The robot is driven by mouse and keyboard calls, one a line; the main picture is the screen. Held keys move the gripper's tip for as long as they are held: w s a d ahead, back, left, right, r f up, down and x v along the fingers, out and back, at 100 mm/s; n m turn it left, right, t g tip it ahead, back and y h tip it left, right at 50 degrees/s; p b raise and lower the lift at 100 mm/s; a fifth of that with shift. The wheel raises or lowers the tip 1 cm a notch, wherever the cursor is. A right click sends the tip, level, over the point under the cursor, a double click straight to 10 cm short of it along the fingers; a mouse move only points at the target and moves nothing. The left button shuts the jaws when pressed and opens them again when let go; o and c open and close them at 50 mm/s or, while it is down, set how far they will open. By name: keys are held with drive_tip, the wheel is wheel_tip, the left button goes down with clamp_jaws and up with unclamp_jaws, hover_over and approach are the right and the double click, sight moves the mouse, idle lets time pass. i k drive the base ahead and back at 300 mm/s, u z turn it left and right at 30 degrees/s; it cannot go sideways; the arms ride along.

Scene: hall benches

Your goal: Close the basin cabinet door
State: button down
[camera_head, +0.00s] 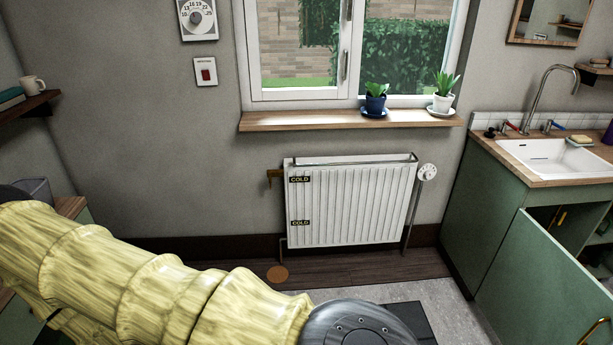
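The basin cabinet (474,218) is green with a wooden top and a white basin (553,155) set into it, at the right of the head view. Its green door (532,280) stands open, swung out from the cabinet front. A brass-coloured handle (596,328) shows near the door's lower right edge. The dark inside of the cabinet shows above and behind the door. My arm, in a yellow ribbed cover, crosses the lower left and ends at a dark round joint at the bottom middle. My gripper is out of view.
A white radiator (350,204) hangs under the window sill (352,120), which holds two potted plants. A wooden shelf (27,105) with a mug is at the left. Some bare floor (385,291) shows between the radiator and the open door.

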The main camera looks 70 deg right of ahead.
sight(534, 291)
drive_tip(key=u, duration=0.45)
drive_tip(key=k, duration=0.75)
drive_tip(key=z, duration=3.55)
